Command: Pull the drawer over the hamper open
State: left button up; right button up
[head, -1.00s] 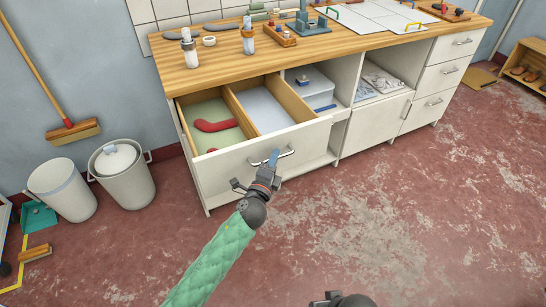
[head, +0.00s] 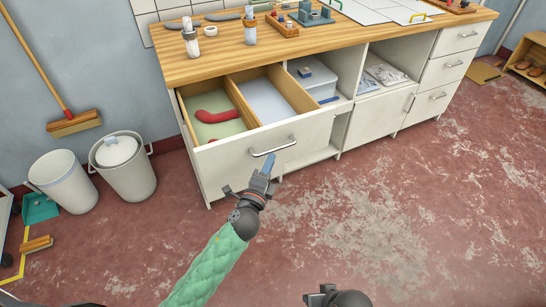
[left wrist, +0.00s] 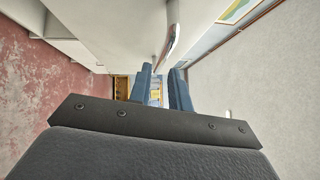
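The drawer (head: 228,162) at the left end of the workbench stands pulled out, its inside showing from above. A wooden divider splits it; a red curved item (head: 212,117) lies in the left compartment, and the right one looks empty. Its metal bar handle (head: 273,147) is on the white front and also shows in the left wrist view (left wrist: 172,40). My left gripper (head: 268,165) is just below and in front of the handle, apart from it. Its blue fingers (left wrist: 160,88) are spread with nothing between them. My right gripper (head: 325,294) shows only partly at the bottom edge. No hamper can be made out.
The wooden worktop (head: 345,38) holds bottles and tools. Open shelves and more closed drawers (head: 447,70) are to the right. A white bin (head: 62,182), a lidded bin (head: 125,168) and a broom (head: 75,123) stand left. The red floor in front is clear.

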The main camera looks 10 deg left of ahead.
pick_arm(q)
jog(key=shift+v, duration=1)
pick_arm(e)
jog(key=shift+w+a+f, duration=0.1)
jog(key=shift+a+f, duration=0.05)
jog(key=shift+a, duration=0.3)
jog(key=shift+w, duration=0.15)
pick_arm(q)
jog(key=shift+a, duration=0.1)
